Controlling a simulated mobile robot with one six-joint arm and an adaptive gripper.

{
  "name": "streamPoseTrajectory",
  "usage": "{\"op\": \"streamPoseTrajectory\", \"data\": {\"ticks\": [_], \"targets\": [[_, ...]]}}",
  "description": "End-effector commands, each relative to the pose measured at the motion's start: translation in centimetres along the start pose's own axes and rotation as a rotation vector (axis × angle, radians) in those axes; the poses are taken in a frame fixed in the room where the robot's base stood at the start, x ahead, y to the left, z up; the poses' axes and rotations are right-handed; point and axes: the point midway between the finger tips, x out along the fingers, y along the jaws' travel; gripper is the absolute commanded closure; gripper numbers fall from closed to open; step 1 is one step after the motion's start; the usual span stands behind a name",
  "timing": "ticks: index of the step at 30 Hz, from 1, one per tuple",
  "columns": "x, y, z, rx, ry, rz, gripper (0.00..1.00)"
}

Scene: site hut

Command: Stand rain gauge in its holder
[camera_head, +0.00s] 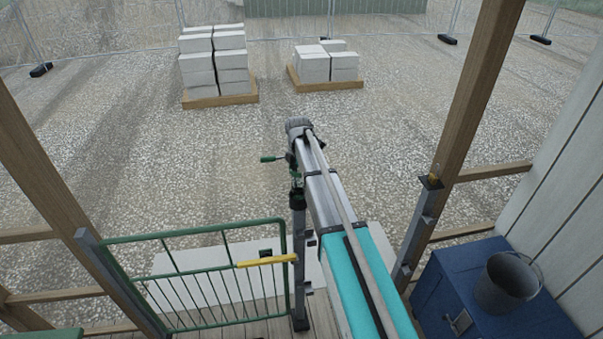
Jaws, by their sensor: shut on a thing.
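My arm reaches out over the gate area, and my gripper (291,163) is at its far end, small and partly hidden by the wrist. It is shut on a small green piece (268,158) that sticks out to the left, which looks like part of the rain gauge. The rest of the gauge is hidden or too small to make out. Just below is a dark green and black fitting (297,199) at the top of the grey metal post; it may be the holder, but I cannot tell. I cannot see whether gauge and fitting touch.
A green gate (205,278) with a yellow bar (267,261) stands left of the post. A timber post (470,100) with a small bracket (430,182) rises at right. A bucket (507,284) stands on a blue box (455,275). Block pallets stand on open gravel beyond.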

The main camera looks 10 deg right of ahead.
Motion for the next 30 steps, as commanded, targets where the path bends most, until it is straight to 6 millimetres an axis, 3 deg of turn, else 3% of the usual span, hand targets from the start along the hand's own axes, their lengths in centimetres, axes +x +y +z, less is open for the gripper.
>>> {"op": "streamPoseTrajectory", "data": {"ticks": [13, 14, 17, 30], "targets": [[0.71, 0.02, -0.06, -0.001, 0.000, 0.000, 0.82], [0.62, 0.02, -0.06, -0.001, 0.000, 0.000, 0.20], [0.60, 0.03, -0.07, -0.001, 0.000, 0.000, 0.01], [0.60, 0.04, -0.10, -0.001, 0.000, 0.000, 0.00]]}}
